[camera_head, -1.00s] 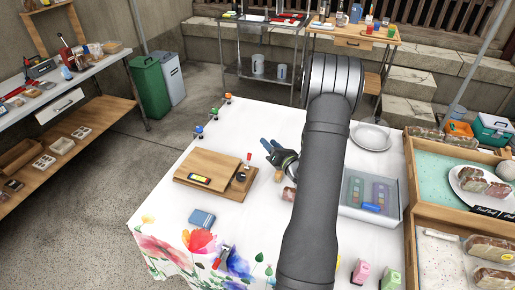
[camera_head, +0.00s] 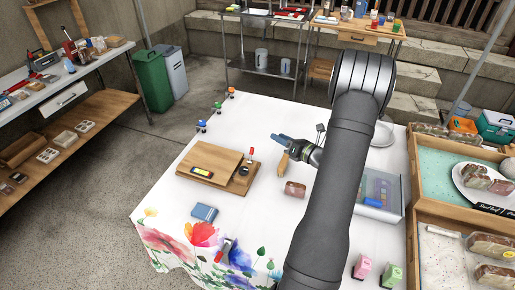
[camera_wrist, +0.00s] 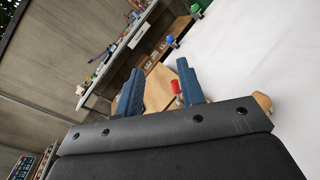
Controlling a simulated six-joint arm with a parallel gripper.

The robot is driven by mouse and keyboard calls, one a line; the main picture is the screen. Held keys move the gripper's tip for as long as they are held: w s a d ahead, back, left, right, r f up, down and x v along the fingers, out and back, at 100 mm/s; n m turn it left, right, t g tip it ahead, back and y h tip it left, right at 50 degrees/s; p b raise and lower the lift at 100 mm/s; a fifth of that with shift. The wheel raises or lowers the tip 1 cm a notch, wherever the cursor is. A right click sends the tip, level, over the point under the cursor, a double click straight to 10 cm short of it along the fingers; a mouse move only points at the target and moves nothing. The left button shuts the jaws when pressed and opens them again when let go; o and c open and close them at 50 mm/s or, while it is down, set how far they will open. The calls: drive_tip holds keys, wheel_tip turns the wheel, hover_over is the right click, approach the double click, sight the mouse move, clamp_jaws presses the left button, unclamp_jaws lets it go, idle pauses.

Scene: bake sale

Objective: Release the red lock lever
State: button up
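A red-topped lever (camera_head: 251,150) stands upright on the right part of a flat wooden board assembly (camera_head: 212,168) on the white table. A black round knob (camera_head: 243,171) sits beside it. In the wrist view the red lever (camera_wrist: 176,87) shows beyond and between the fingers, nearer the right one, with the wooden board (camera_wrist: 158,92) behind it. My gripper (camera_head: 279,142) is to the right of the lever and apart from it. Its two blue fingers (camera_wrist: 158,92) are spread with nothing held between them.
A wrapped loaf (camera_head: 294,189) and a tan wooden piece (camera_head: 283,162) are close to my gripper. A blue box (camera_head: 204,213) lies in front of the board. A red-handled clamp (camera_head: 222,252) is at the front edge. A clear-walled bin (camera_head: 394,212) stands right, partly behind my arm.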

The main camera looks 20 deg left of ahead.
sight(252, 150)
drive_tip(key=d+f+n+g+h, duration=0.2)
drive_tip(key=d+f+n+g, duration=0.25)
drive_tip(key=g, duration=0.25)
drive_tip(key=shift+m, duration=0.45)
drive_tip(key=x, duration=1.6)
drive_tip(key=shift+w+a+r, duration=0.15)
drive_tip(key=shift+a+r, duration=0.05)
drive_tip(key=shift+a, duration=0.3)
clamp_jaws()
